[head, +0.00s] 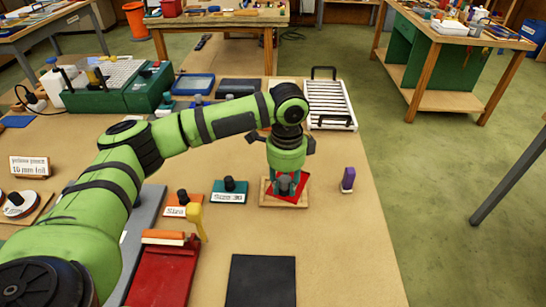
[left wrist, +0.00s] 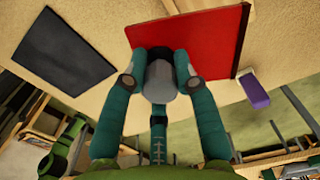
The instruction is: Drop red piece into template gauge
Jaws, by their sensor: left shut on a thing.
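The red piece (head: 303,184) is a flat red plate with a grey knob; it also shows in the left wrist view (left wrist: 215,40). My left gripper (head: 286,186) points down and is shut on the knob, its teal fingers around it in the left wrist view (left wrist: 160,72). The template gauge (head: 270,201) is a light wooden plate directly under the red piece, with its front and left parts showing. The red piece looks turned relative to the gauge. I cannot tell whether they touch; the gauge's middle is hidden. My right gripper is out of view.
A purple block (head: 348,179) stands right of the gauge. Left are a teal labelled block (head: 230,191), an orange labelled block (head: 184,205) and a yellow-handled tool (head: 197,220). A dark mat (head: 261,280) lies in front. A white slatted rack (head: 330,104) lies behind.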

